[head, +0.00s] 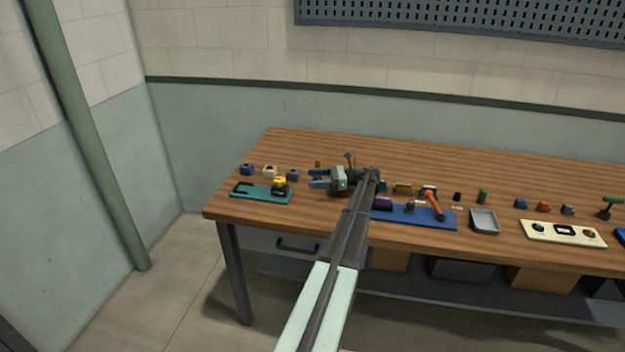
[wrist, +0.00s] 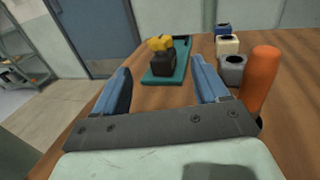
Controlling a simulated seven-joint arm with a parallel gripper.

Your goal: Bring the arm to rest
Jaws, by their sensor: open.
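My gripper (head: 319,178) is above the left part of the wooden bench, pointing left. Its two blue fingers are apart with nothing between them. In the wrist view my gripper (wrist: 162,88) shows the same spread fingers at the lower middle. Beyond the fingertips is a teal plate (head: 262,199) with a dark block and a yellow top (head: 279,183) standing on it. The teal plate (wrist: 150,80) and the yellow-topped dark block (wrist: 162,62) also show in the wrist view, apart from the fingers. My arm hides part of the bench's middle.
An orange upright handle (wrist: 261,80) stands close beside the right finger in the wrist view. Small blue (head: 247,169), cream (head: 269,172) and grey (head: 292,175) blocks stand behind the teal plate. A blue board (head: 440,222), a grey tray (head: 484,222) and a cream panel (head: 562,242) lie to the right.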

